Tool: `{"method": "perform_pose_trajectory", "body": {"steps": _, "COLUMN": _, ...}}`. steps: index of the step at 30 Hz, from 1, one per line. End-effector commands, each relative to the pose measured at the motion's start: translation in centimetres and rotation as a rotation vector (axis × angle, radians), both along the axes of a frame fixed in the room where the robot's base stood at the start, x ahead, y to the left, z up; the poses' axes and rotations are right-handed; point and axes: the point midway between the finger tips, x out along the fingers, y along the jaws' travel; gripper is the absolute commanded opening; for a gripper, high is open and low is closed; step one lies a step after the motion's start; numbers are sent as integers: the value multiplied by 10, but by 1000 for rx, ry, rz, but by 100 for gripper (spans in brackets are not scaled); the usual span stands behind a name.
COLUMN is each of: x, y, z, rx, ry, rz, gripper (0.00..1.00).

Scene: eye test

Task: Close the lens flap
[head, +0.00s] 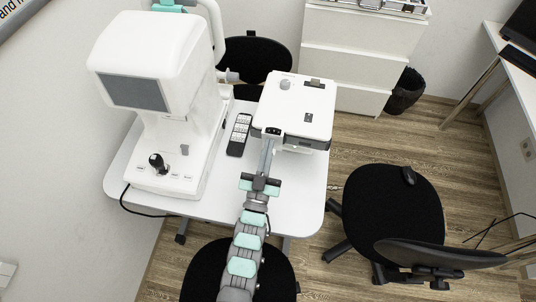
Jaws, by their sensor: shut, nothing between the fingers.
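A white boxy device like a projector (308,98) stands at the right side of the white table. A small dark part (273,131) sits at its front left edge, where the lens seems to be. I cannot make out the lens flap clearly or tell how far open it is. My gripper (268,146) is shut and empty. It reaches up from the front of the table to the device's front left corner, close by the dark part. I cannot tell whether it touches.
A black remote (239,134) lies on the table (226,193) left of the device. A large white eye-test machine (153,127) with a joystick stands further left. Black chairs stand behind, in front and at right (385,205). White drawers (352,65) stand behind. The table's front right is clear.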

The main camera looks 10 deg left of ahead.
Motion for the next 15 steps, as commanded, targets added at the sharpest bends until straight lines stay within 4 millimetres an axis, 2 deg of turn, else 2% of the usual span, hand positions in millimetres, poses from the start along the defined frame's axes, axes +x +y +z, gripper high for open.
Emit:
{"method": "perform_pose_trajectory", "body": {"steps": 1, "x": -1, "y": 1, "z": 14, "rx": 1, "ry": -6, "rz": 0, "gripper": 0}}
{"method": "perform_pose_trajectory", "body": {"steps": 12, "x": -2, "y": 0, "z": 102, "rx": 2, "ry": -8, "rz": 0, "gripper": 0}}
{"method": "perform_pose_trajectory", "body": {"steps": 15, "x": -1, "y": 0, "z": 121, "rx": 2, "ry": -5, "rz": 1, "gripper": 0}}
